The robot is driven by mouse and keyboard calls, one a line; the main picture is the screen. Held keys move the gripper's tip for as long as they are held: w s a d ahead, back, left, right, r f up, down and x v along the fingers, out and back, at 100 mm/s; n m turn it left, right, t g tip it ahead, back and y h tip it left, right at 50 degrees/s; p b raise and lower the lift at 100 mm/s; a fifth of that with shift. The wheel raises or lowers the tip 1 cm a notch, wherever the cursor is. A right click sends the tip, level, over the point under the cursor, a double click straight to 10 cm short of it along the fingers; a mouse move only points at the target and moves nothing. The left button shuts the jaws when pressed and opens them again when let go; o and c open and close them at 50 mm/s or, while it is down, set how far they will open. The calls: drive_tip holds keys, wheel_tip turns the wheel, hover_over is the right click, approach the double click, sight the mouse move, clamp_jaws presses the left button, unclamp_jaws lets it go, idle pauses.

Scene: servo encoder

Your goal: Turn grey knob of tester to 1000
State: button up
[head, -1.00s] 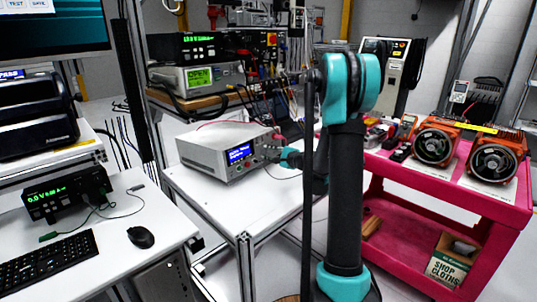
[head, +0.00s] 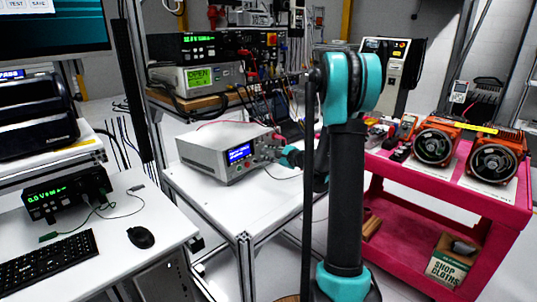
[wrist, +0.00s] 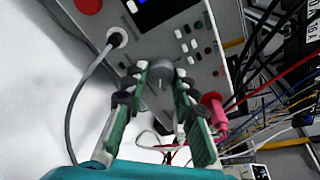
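The tester (head: 215,158) is a light grey box with a blue lit screen (head: 239,153) on the white bench; its readout is too small to read. Its grey knob (wrist: 160,74) shows in the wrist view with a small light mark on it. My gripper (wrist: 161,70) has its green-padded fingers apart, with the tips on either side of the knob. I cannot tell whether the tips touch it. In the head view my gripper (head: 284,155) is at the tester's front panel, partly hidden by my arm.
A grey cable (wrist: 82,92) plugs into the panel left of the knob. A red plug (wrist: 214,108) and several coloured leads lie close to the right finger. A pink cart (head: 440,194) with orange-framed units stands at the right.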

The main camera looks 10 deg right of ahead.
drive_tip(key=o, duration=0.5)
drive_tip(key=shift+s+d, duration=0.1)
drive_tip(key=v, duration=1.1)
drive_tip(key=shift+s+d+r, duration=0.1)
drive_tip(key=shift+s+d, duration=0.05)
drive_tip(key=shift+s, duration=0.2)
